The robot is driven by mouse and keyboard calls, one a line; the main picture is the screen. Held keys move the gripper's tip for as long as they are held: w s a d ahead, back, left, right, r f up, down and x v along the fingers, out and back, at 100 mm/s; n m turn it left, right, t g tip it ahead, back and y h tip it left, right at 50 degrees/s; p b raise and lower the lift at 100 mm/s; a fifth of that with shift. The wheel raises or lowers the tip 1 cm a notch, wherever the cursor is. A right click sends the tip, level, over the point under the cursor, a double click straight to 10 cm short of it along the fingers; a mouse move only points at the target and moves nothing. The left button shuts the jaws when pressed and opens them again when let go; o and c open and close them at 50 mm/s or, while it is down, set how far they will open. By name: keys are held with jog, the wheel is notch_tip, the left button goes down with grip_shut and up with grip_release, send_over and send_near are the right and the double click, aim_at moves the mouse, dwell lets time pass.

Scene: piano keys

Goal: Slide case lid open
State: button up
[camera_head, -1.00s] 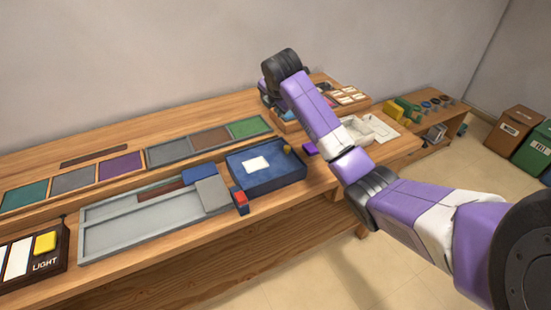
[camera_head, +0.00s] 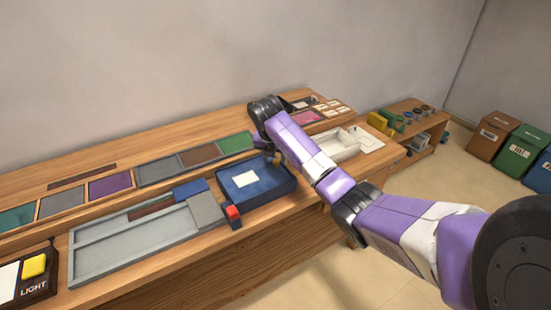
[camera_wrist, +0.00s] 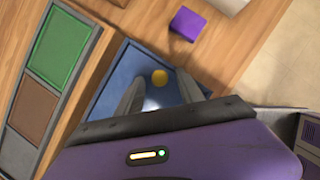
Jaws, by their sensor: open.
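The blue case (camera_head: 282,192) sits on the bench with a sunken blue top and a white label (camera_head: 246,179). A small yellow knob (camera_wrist: 160,77) stands on the blue surface in the wrist view. My gripper (camera_wrist: 159,86) is open, its two grey fingers pointing down at the case with the knob showing between their tips. I cannot tell whether the fingers touch the knob or the case. In the head view my arm hides part of the case's far right side. The lid looks closed, but its edges are hard to make out.
A grey tray (camera_head: 110,255) with grey and blue plates lies left of the case, with a red-topped block (camera_head: 233,213) between. Coloured panels (camera_head: 110,186) run behind. A purple block (camera_wrist: 187,22) lies beside the case. A white open box (camera_head: 346,150) stands right.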

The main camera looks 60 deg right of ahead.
jog(key=shift+d+f, duration=0.15)
jog(key=shift+f, duration=0.15)
grip_shut()
dwell(1.3)
